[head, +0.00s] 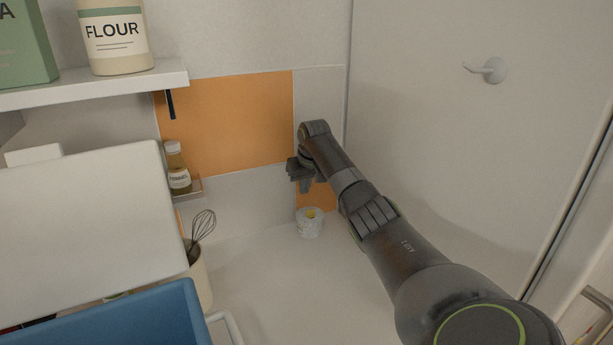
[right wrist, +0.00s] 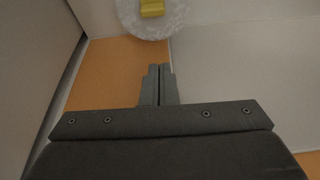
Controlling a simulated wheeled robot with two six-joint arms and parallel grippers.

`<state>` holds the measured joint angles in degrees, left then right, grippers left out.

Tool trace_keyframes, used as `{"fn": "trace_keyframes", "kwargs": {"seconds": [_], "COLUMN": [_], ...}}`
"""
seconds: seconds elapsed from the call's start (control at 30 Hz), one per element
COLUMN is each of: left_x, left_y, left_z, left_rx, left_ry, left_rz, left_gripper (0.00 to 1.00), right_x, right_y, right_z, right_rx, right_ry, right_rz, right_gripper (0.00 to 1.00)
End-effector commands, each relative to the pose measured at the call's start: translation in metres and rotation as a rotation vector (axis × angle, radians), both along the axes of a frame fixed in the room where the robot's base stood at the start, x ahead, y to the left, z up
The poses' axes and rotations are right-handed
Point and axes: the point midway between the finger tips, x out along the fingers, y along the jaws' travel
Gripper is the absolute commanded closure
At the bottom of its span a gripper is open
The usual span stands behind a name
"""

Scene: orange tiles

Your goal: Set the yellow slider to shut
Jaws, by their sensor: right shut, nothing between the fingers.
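The yellow slider (head: 311,213) is a small yellow block on a white, speckled round piece (head: 310,228) low in the back corner. In the right wrist view the yellow slider (right wrist: 152,8) is at the top edge, partly cut off, on the pale disc (right wrist: 152,30). My right gripper (head: 305,187) is shut and empty, above the slider in the head view. In the right wrist view its closed fingertips (right wrist: 158,70) point toward the disc with a gap between. The slider's exact setting is too small to tell. My left gripper is not in view.
A whisk (head: 203,224) stands in a cream pot (head: 197,274) at left, near a blue container (head: 130,318). A bottle (head: 177,168) stands on a small ledge. A wall with a hook (head: 490,70) is at right. The pale counter (head: 265,275) between is clear.

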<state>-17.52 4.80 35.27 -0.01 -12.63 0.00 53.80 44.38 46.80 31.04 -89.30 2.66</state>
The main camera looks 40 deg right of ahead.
Motion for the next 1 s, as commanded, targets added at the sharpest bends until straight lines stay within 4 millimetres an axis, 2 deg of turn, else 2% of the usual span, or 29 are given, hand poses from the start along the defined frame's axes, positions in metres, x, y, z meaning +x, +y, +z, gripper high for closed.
{"fn": "trace_keyframes", "kwargs": {"seconds": [0.3,0.7,1.0], "left_x": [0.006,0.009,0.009], "left_y": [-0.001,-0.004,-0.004], "left_z": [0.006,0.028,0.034], "left_rx": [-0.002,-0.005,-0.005], "left_ry": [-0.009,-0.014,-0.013], "left_rz": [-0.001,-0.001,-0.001], "left_gripper": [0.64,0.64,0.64], "right_x": [0.014,-0.014,-0.024], "right_y": [-0.004,0.004,0.008], "right_z": [-0.042,-0.038,-0.039], "right_rx": [-0.001,-0.004,-0.003], "right_ry": [0.001,-0.002,-0.001], "right_rz": [0.0,0.001,0.0], "right_gripper": [1.0,1.0,1.0]}}
